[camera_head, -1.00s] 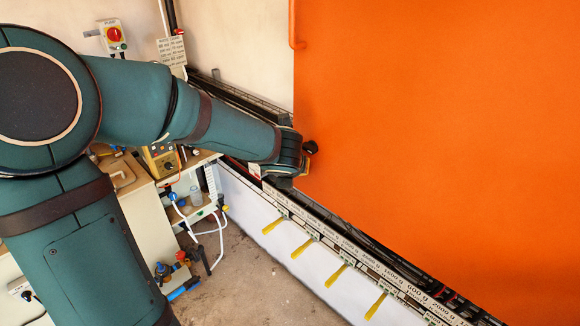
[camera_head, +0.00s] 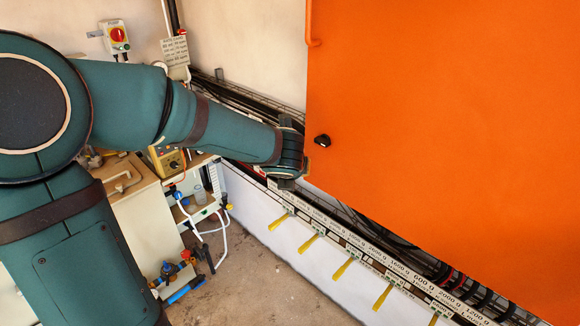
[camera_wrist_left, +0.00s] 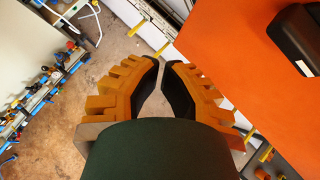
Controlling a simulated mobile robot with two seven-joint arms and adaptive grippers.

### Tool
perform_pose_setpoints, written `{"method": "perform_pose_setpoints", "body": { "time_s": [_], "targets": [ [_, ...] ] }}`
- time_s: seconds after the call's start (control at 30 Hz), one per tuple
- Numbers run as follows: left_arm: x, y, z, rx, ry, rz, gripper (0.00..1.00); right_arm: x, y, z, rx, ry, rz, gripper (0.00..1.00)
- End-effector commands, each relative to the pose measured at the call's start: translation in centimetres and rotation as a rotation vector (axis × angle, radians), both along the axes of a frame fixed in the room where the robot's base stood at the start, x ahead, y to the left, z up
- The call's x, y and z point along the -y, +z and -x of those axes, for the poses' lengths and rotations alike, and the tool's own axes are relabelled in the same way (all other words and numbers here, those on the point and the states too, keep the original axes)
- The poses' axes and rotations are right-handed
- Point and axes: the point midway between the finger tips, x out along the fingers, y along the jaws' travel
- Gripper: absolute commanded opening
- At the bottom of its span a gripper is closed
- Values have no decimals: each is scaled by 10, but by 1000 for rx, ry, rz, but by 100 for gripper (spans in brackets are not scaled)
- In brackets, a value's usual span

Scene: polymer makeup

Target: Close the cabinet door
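The orange cabinet door (camera_head: 440,130) fills the upper right of the head view. My right gripper is out of view.
A white panel with a label rail (camera_head: 350,240) and yellow tags runs below the door. A bench (camera_head: 130,185) with hoses and valves stands at the left. Bare floor (camera_head: 270,290) lies in front.

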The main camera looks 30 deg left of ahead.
Motion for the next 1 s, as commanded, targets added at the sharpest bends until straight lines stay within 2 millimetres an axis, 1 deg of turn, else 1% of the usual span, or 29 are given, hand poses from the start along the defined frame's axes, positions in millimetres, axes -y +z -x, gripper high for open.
{"method": "perform_pose_setpoints", "body": {
  "time_s": [0.03,0.2,0.33,0.53,0.77,0.87,0.97,1.0],
  "targets": [
    [-3,16,11,6,6,1,0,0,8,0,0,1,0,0],
    [-8,42,38,5,8,0,0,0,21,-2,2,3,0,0],
    [-11,57,54,3,7,0,0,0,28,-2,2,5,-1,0],
    [-13,66,66,1,7,0,0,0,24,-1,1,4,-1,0],
    [-13,68,69,-2,6,0,0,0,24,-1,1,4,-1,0],
    [-12,65,68,-5,9,11,0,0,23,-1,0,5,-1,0],
    [-1,44,65,-15,38,88,0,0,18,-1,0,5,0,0],
    [7,29,62,-24,63,146,0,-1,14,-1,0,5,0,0]
  ]
}}
